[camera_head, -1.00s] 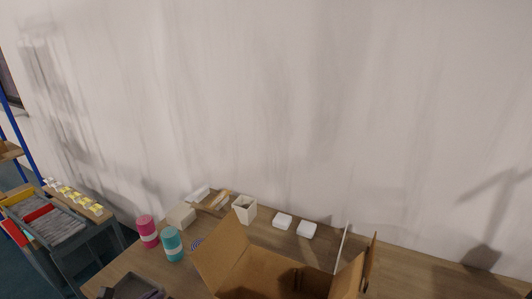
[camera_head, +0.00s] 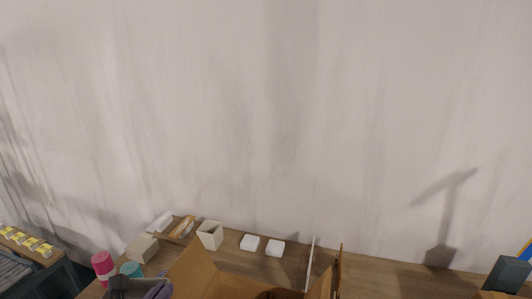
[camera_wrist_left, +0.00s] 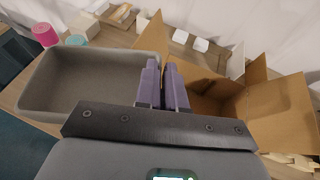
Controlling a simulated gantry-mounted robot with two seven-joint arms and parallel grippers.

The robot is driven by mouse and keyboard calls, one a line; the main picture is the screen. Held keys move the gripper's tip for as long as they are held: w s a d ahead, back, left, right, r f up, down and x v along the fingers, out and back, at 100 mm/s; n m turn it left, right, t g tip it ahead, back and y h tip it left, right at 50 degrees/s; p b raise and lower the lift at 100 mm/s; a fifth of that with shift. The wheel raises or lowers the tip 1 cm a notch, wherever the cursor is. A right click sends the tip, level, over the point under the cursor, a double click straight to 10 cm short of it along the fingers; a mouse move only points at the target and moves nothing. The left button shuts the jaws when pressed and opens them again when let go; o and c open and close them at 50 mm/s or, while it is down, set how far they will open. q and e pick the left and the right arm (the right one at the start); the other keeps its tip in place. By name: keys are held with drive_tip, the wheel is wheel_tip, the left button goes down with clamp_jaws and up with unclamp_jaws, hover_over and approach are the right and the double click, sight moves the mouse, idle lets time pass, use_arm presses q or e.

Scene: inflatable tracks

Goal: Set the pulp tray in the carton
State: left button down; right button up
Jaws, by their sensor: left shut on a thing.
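The grey pulp tray (camera_wrist_left: 85,82) is an open, rounded rectangular tub at the left of the left wrist view; it looks empty. My left gripper (camera_wrist_left: 162,88) has its purple fingers shut on the tray's right wall. In the head view the tray (camera_head: 120,287) and the left gripper (camera_head: 158,290) show at the bottom edge, left of the carton. The brown cardboard carton (camera_head: 190,270) stands open with its flaps raised; its lower part is cut off. In the wrist view the carton (camera_wrist_left: 275,125) is right of the fingers. The right gripper is not in view.
A pink cup (camera_head: 104,266) and a teal cup (camera_head: 131,269) stand at the table's left. A white square pot (camera_head: 210,235), two white blocks (camera_head: 250,243) and a wooden tray (camera_head: 178,229) sit along the wall behind the carton. The table right of the carton looks largely clear.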

use_arm(q)
drive_tip(key=d+r, duration=0.2)
drive_tip(key=shift+w+d, duration=0.2)
drive_tip(key=shift+d, duration=0.15)
drive_tip(key=shift+a+f, duration=0.1)
drive_tip(key=shift+a, duration=0.05)
